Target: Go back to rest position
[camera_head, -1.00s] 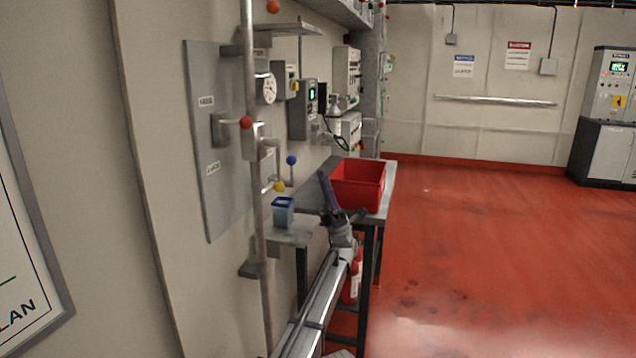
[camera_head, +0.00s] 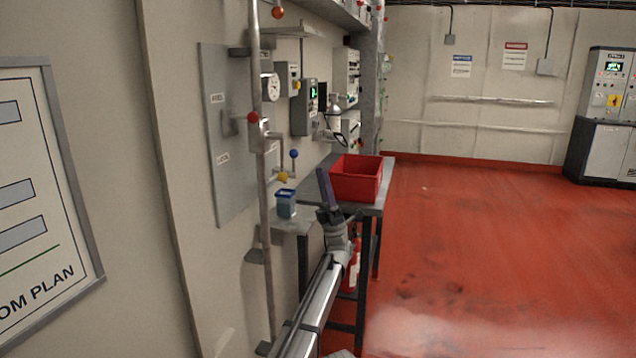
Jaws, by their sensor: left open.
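My left gripper (camera_head: 329,205) is at the end of the arm that reaches up from the bottom of the head view. It is open, with one purple-grey finger pointing up; I see nothing held in it. It appears in front of the grey bench, left of and below the red bin (camera_head: 356,180). My right gripper is not in view.
A grey bench (camera_head: 374,208) carries the red bin. A vertical pipe (camera_head: 262,220) stands close by the wall panel (camera_head: 232,180). Red floor (camera_head: 480,260) is clear on the right.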

